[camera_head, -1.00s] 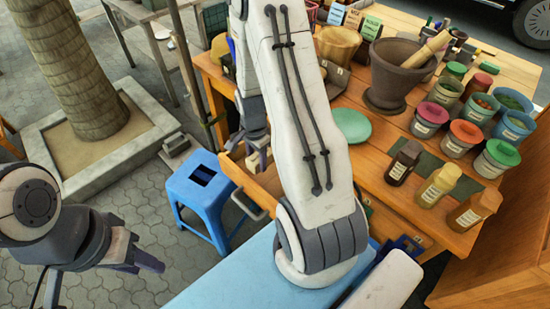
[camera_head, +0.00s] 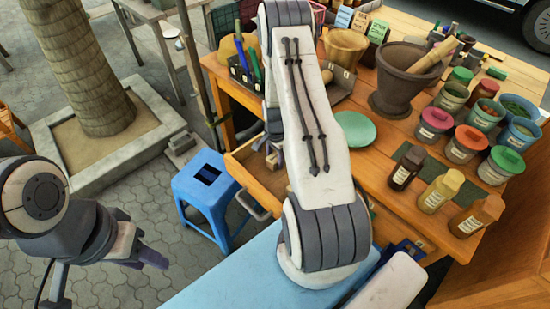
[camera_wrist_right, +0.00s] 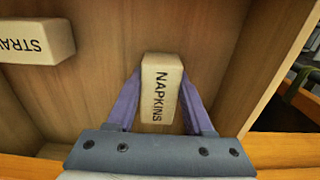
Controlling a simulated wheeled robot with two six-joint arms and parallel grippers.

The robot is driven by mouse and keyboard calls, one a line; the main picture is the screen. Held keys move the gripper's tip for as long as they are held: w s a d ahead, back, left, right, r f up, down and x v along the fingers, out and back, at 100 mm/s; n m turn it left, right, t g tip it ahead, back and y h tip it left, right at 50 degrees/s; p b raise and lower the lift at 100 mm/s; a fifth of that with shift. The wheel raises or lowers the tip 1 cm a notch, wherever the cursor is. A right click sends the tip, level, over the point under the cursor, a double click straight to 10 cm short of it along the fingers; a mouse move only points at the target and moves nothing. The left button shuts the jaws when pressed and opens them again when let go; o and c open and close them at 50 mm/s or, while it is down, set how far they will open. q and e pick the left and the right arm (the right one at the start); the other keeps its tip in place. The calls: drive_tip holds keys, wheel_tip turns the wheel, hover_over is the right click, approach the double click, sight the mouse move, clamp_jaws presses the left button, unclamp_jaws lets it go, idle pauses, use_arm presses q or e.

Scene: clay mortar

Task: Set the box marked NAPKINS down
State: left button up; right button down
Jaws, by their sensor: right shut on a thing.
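The box marked NAPKINS (camera_wrist_right: 160,92) is a small cream block with black letters. In the right wrist view it stands between the two purple fingers of my right gripper (camera_wrist_right: 161,78), which is shut on it. The box is over or inside an open wooden drawer (camera_head: 240,172); whether it touches the drawer floor I cannot tell. In the head view my right arm hides most of that gripper and the box. My left gripper (camera_head: 150,258) hangs at the left over the paving, away from the table; its finger gap is unclear.
A second cream box marked STRAW (camera_wrist_right: 35,41), its label cut off, lies in the drawer to the left. The drawer's right wall (camera_wrist_right: 262,70) is close. A blue stool (camera_head: 205,185) stands beside the drawer. The tabletop holds a mortar (camera_head: 395,85), jars and bottles.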

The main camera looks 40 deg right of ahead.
sight(275, 157)
drive_tip(key=shift+f, duration=0.1)
drive_tip(key=shift+c, duration=1.4)
unclamp_jaws()
drive_tip(key=shift+r, duration=0.2)
drive_tip(key=shift+w+r, duration=0.1)
drive_tip(key=shift+r, duration=0.3)
wheel_tip(275, 157, up, 11)
drive_tip(key=shift+b, duration=0.3)
